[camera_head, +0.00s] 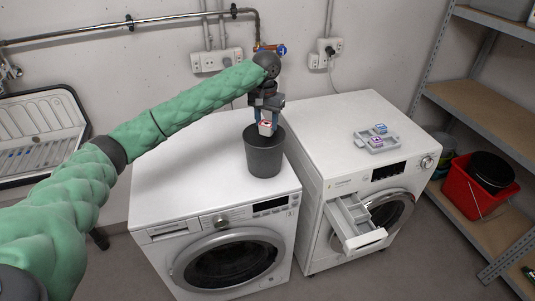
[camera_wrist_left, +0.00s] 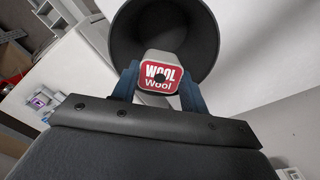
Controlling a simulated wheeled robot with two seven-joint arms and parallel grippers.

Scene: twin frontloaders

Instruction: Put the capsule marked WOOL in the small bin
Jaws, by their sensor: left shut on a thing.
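The WOOL capsule is white with a red label; the left wrist view (camera_wrist_left: 159,74) shows the word Wool on it. My left gripper (camera_head: 266,126) is shut on the capsule (camera_head: 266,128), with one blue finger on each side of it. The small bin (camera_head: 263,156) is dark grey and stands on top of the left washing machine. The capsule is at the bin's mouth; the bin's dark inside (camera_wrist_left: 205,25) lies behind it in the left wrist view. I cannot tell how far below the rim it is. My right gripper is not in view.
The right washing machine (camera_head: 340,120) has its detergent drawer (camera_head: 352,222) pulled out. A grey tray (camera_head: 366,145) on it holds a blue-marked capsule (camera_head: 381,128) and a purple-marked capsule (camera_head: 376,141). A wall pipe (camera_head: 120,25) runs behind. The left machine's top (camera_head: 190,165) is clear left of the bin.

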